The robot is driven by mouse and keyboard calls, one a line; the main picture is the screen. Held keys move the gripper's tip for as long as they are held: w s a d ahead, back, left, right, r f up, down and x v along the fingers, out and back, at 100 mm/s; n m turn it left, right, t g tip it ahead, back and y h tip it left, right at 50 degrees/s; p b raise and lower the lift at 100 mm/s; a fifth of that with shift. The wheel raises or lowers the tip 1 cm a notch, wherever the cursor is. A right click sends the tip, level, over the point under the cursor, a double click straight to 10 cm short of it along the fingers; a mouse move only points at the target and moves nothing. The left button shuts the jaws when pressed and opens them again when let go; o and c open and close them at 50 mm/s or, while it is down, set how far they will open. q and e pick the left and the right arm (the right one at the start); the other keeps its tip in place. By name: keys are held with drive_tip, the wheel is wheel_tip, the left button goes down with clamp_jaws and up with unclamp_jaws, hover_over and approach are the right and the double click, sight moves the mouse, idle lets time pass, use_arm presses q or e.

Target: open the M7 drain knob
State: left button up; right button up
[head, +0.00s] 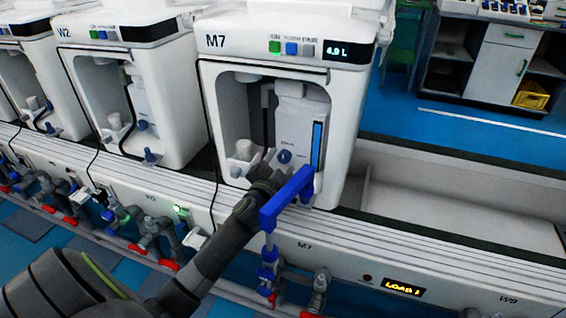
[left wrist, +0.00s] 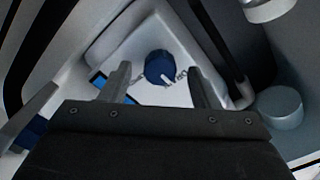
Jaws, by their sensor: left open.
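The M7 unit (head: 273,48) is a white machine with an open front bay. A round blue knob (head: 284,156), which I take to be the drain knob, is on the white body inside the bay. In the left wrist view the blue knob (left wrist: 158,66) has a white pointer and sits between and just beyond my fingertips. My left gripper (head: 272,176) is in front of the bay's lower part, dark and partly hard to make out. In the wrist view the left gripper (left wrist: 157,76) is open and empty, apart from the knob. My right gripper is not in view.
A blue angular bar (head: 288,196) crosses in front of M7's lower edge, close to my gripper. A pale cup-like part (head: 243,152) stands left inside the bay. The W2 unit (head: 130,60) is to the left. An empty trough (head: 440,195) lies to the right.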

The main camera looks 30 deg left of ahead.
use_arm(q)
drive_tip(key=shift+x, duration=0.8)
drive_tip(key=c, duration=1)
